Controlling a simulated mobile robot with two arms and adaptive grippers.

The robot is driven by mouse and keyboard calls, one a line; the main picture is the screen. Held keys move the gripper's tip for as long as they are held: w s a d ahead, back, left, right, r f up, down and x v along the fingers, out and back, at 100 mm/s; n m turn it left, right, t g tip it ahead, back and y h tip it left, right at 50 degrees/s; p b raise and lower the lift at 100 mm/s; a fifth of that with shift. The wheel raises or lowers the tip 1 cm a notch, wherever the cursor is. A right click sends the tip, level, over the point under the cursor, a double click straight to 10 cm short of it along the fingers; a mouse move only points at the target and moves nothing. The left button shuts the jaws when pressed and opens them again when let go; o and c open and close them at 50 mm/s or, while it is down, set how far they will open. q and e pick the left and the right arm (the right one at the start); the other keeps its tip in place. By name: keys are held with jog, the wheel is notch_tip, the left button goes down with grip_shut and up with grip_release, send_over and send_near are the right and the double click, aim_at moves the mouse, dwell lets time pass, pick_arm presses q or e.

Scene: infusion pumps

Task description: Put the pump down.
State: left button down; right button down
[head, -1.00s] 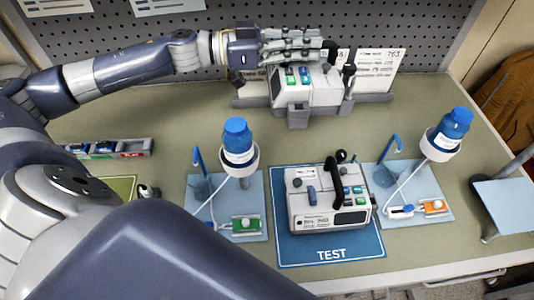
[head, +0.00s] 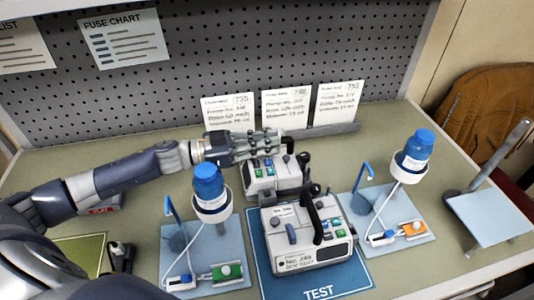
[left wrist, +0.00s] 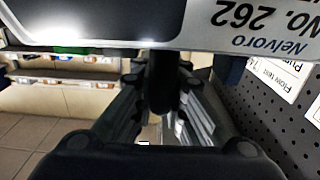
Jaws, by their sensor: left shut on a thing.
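My left gripper (head: 272,143) is shut on the black handle of a grey-white pump (head: 262,180). In the left wrist view, the pump's body (left wrist: 235,35) fills the top, with "Nelvoro No. 262" upside down, and its handle (left wrist: 165,85) stands between the fingers. The pump looks roughly upright behind a second pump (head: 312,248), which partly hides it. I cannot tell whether the held pump touches the bench. The second pump stands on the blue TEST mat (head: 350,280). My right gripper is not in view.
Blue-capped bottles in holders (head: 210,190) (head: 412,155) stand on light-blue mats either side of the TEST mat. A grey rack (head: 335,131) and several cards (head: 285,105) are at the back. A tilted light-blue plate (head: 490,215) is at right. Bench is bare at back left (head: 95,155).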

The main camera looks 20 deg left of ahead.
aim_at(287, 151)
pick_arm(q)
jog(key=shift+f, duration=1.95)
